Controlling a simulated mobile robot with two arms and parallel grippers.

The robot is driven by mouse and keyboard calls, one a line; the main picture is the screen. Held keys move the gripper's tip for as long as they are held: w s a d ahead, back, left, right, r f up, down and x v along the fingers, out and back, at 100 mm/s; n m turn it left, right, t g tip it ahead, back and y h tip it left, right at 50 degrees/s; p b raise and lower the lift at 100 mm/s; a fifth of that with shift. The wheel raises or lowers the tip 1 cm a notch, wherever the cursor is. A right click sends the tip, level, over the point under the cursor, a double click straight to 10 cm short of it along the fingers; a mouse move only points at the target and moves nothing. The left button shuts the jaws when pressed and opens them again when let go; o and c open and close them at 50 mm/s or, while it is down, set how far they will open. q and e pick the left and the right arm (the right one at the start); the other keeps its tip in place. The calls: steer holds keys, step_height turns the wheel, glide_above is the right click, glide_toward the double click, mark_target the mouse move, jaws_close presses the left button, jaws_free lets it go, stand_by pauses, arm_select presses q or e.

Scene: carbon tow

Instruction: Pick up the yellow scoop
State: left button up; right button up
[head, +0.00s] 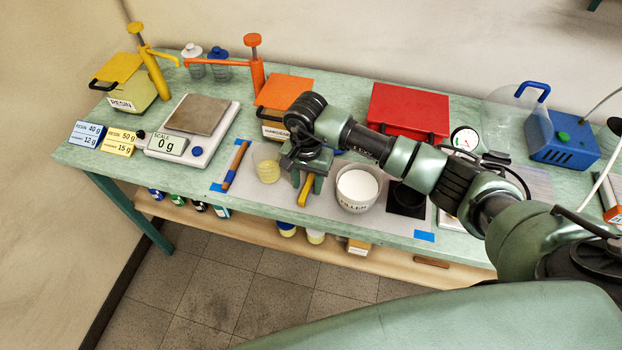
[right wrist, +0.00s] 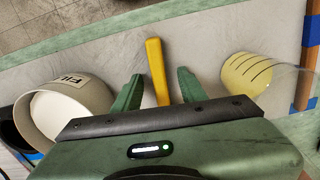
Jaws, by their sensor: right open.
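The yellow scoop (head: 306,190) lies on the grey mat on the bench, between a clear cup and the filler tub. Its handle points toward the front edge; the rest of it is hidden under my right gripper (head: 308,184). In the right wrist view, the scoop's yellow handle (right wrist: 157,70) stands between the two green fingers of my right gripper (right wrist: 158,88). The fingers are open, with a gap on both sides of the handle. My left gripper is not in view.
The white filler tub (head: 357,189) is close on the right of the gripper, and the clear cup (head: 267,166) close on its left. A wooden-handled tool (head: 236,165), a scale (head: 192,130), a red case (head: 408,112) and an orange pump container (head: 283,102) stand around.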

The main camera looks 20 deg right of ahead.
mark_target(308, 185)
stand_by(0.3)
jaws_close()
steer(key=shift+r+p, duration=0.3)
steer(key=shift+p, duration=0.3)
steer(key=shift+r+b, duration=0.3)
step_height(308, 185, up, 19)
steer(key=b, duration=0.4)
steer(key=shift+b, duration=0.3)
